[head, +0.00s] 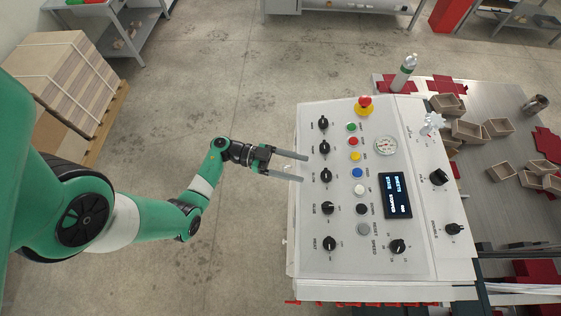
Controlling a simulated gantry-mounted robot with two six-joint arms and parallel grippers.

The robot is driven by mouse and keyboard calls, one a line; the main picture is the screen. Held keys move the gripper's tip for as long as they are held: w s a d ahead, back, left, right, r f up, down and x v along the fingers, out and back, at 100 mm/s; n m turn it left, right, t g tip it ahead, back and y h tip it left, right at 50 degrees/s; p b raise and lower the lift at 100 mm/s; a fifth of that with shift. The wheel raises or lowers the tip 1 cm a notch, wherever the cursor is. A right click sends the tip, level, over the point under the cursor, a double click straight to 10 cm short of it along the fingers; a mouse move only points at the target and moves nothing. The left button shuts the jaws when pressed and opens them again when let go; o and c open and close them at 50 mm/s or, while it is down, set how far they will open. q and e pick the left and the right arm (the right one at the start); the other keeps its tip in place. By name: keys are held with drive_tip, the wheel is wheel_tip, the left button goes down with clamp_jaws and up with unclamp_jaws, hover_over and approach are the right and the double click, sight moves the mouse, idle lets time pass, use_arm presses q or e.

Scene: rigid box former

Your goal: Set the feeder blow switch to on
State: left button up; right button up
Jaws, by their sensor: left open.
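The control panel (345,265) is light grey with a column of several black rotary switches along its left side. The printed labels are too small to read surely, so I cannot tell which one is the feeder blow switch. My left gripper (305,168) is open and empty, its two fingers pointing right over the panel's left edge. The third switch from the top (326,175) is just right of the lower fingertip. The second switch (325,148) is just up and right of the upper fingertip. Neither switch is between the fingers. My right gripper is out of view.
Coloured buttons (355,156), a red emergency stop (364,104), a gauge (386,146) and a display (397,195) fill the panel's middle. A bottle (404,73) and open boxes (468,131) stand on the table behind.

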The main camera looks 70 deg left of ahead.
use_arm(q)
drive_tip(key=v, duration=0.5)
drive_tip(key=shift+s+a+b, duration=0.1)
drive_tip(key=shift+b, duration=0.2)
